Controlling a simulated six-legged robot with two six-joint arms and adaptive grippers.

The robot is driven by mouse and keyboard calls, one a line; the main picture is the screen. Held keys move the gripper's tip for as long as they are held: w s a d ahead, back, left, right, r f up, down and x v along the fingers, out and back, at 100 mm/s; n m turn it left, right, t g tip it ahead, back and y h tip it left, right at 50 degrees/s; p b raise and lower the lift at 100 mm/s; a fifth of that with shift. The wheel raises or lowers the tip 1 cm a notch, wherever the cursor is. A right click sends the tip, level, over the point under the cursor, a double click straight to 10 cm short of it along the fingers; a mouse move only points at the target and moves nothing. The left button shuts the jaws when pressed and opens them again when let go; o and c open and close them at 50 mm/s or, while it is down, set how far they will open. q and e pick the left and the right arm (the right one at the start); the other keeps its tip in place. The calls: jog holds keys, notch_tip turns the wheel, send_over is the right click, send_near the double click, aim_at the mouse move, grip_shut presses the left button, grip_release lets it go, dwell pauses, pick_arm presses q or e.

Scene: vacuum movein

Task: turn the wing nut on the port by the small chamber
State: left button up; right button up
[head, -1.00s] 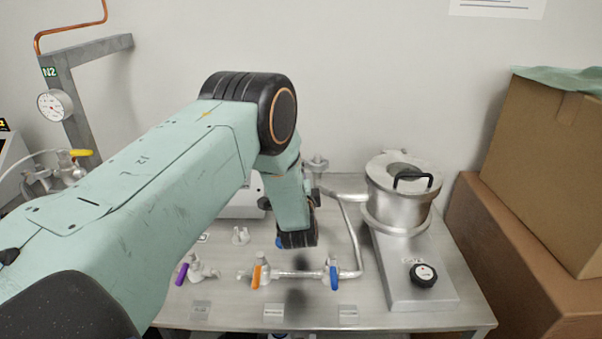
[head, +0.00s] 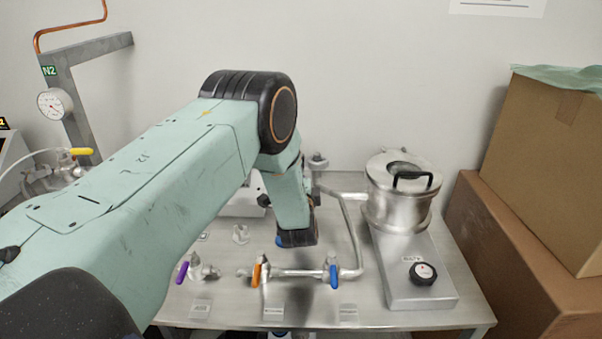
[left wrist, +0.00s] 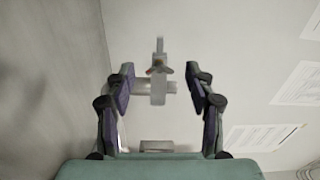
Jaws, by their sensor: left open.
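My left arm reaches in from the left over the bench in the head view; its gripper fingers are hidden there behind the wrist. In the left wrist view my left gripper (left wrist: 160,78) is open, with one finger on each side of a grey metal fitting (left wrist: 158,88). A thin upright piece and a small reddish part show at the fitting's top; I cannot tell for sure that this is the wing nut. It looks apart from both fingers. A silver lidded chamber (head: 398,212) stands at the right of the bench. A metal port (head: 318,162) shows left of it, partly behind my wrist.
Pipework with an orange-handled valve (head: 257,274) and a blue-handled valve (head: 333,276) runs along the front of the bench (head: 390,318). A purple-handled valve (head: 182,272) sits at left. Cardboard boxes (head: 540,170) stand close on the right.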

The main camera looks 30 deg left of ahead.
pick_arm(q)
jog(key=shift+s, duration=0.1)
jog(key=v, duration=1.2)
dwell(0.4)
